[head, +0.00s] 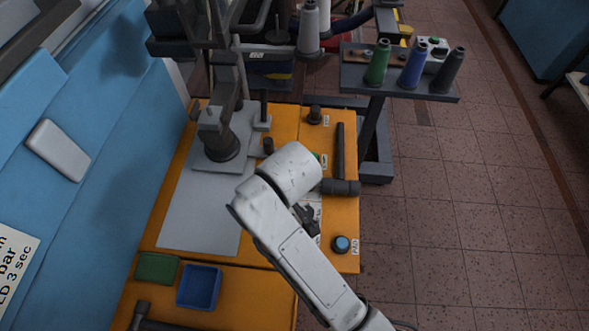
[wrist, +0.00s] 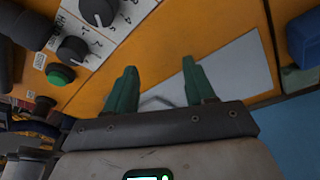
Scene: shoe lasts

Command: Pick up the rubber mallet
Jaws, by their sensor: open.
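A dark mallet lies on the orange bench top at its right side, its long handle (head: 340,150) pointing away and its thick head (head: 341,187) nearest me, just right of my arm. In the wrist view, a dark cylindrical thing at the upper left corner (wrist: 27,28) looks like part of it; the frame edge cuts it off. My gripper (wrist: 158,66) has green fingers spread apart with nothing between them. It hangs over the bench, to the side of the mallet. In the head view my arm covers most of it.
A panel with dark knobs (wrist: 98,10) and a green button (wrist: 60,73) lies near the gripper. A blue-topped knob (head: 341,244) sits at the right edge. A blue bin (head: 199,287), a green bin (head: 156,267) and another dark hammer-like tool (head: 140,315) are at lower left. Thread cones stand on a shelf (head: 360,78).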

